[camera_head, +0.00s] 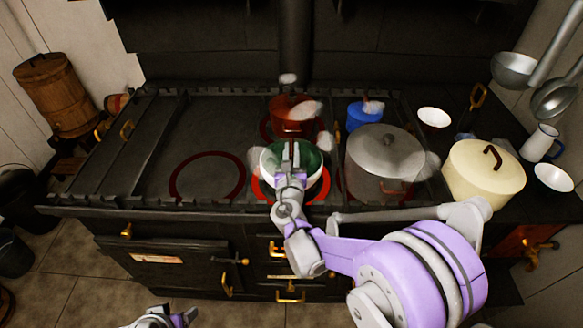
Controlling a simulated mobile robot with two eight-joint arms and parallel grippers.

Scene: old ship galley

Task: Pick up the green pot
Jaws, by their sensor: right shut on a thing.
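The green pot (307,163), pale on the outside and green inside, is over a red-ringed burner of the black stove. My right gripper (291,158) reaches over its near rim and is shut on it. The gripper hides part of the pot's near wall and inside, and I cannot tell whether its base touches the stove. Part of my left arm's end (165,318) shows at the bottom edge, away from the stove; its finger state is unclear.
A red pot (291,118) stands just behind. A blue pot (358,115), a large grey pot (382,165) and a cream pot (483,178) stand to the right. Ladles (515,68) hang at the upper right. The stove's left top (205,125) is clear.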

